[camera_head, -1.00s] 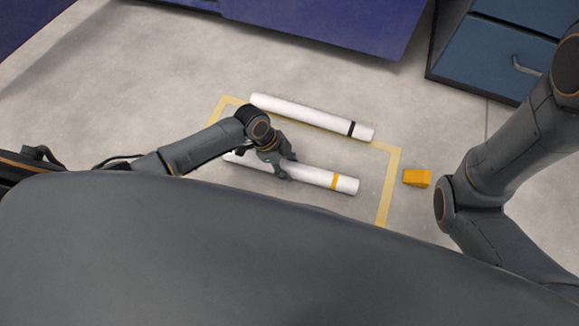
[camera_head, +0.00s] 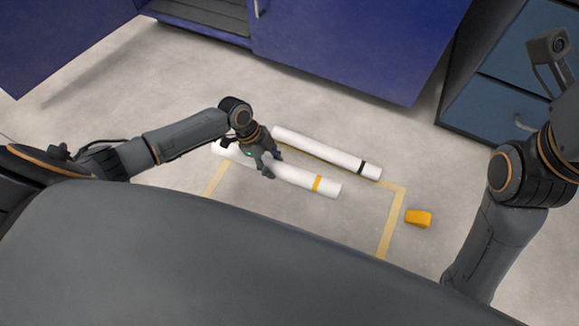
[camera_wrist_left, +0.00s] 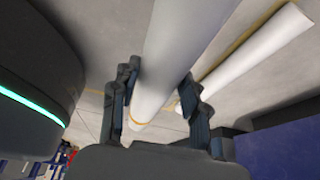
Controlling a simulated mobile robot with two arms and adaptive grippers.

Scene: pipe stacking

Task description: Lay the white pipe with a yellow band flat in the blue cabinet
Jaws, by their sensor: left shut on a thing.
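The white pipe with a yellow band (camera_head: 295,175) is held by my left gripper (camera_head: 267,167) near its middle. It appears raised a little off the floor, beside the white pipe with a black band (camera_head: 325,151). In the left wrist view the fingers (camera_wrist_left: 155,105) close on both sides of the held pipe (camera_wrist_left: 178,50), with the yellow band beyond them. The blue cabinet (camera_head: 355,45) stands at the top of the head view, with an open dark compartment (camera_head: 205,22) at its left. My right gripper is not visible.
A yellow tape outline (camera_head: 392,225) lies on the floor around the pipes. A small orange block (camera_head: 418,218) sits to its right. A grey-blue drawer unit (camera_head: 510,75) stands at the upper right. Floor between the pipes and the cabinet is clear.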

